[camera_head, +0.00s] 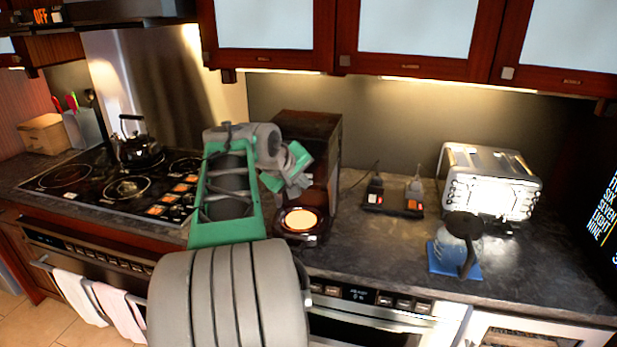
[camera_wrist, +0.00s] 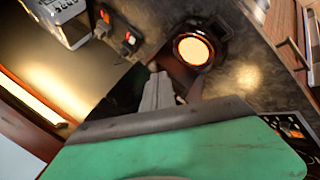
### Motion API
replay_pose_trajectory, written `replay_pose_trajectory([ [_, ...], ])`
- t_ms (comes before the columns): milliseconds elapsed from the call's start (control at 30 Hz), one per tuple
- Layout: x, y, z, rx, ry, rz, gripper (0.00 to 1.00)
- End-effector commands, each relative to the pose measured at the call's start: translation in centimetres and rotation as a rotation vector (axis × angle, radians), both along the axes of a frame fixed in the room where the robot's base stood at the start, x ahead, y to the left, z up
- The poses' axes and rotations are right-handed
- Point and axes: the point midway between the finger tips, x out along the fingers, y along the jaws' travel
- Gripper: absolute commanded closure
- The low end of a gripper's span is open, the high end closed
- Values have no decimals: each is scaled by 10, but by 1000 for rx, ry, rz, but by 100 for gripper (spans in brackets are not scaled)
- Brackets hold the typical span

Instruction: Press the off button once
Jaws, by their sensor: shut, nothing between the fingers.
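Glowing orange letters "OFF" (camera_head: 40,16) show on the dark range hood at the upper left of the head view. Whether they mark a button or a display I cannot tell. My gripper (camera_head: 292,183) is shut and empty, in front of the dark coffee machine (camera_head: 322,135) and well to the right of the letters. In the wrist view my gripper's fingers (camera_wrist: 160,90) are together, apart from the coffee machine's lit round plate (camera_wrist: 194,50). The letters are out of the wrist view.
A cooktop (camera_head: 75,185) with a kettle (camera_head: 135,145) and small orange-lit controls lies left of my arm. A power strip (camera_head: 393,202), a toaster (camera_head: 490,185) and a jug on a blue base (camera_head: 455,262) stand to the right. Cabinets (camera_head: 415,35) hang above; a control panel (camera_head: 360,294) is below the counter.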

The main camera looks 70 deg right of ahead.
Motion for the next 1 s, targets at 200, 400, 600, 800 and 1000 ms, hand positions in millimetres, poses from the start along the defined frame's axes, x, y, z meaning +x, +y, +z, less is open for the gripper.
replay_pose_trajectory([
  [200,0,7,0,-1,-1,1,100],
  [400,-4,27,-1,-1,0,2,100],
  [600,-7,46,0,0,-1,2,100],
  [800,-7,50,0,1,0,1,100],
  [1000,-8,49,0,1,0,1,100],
])
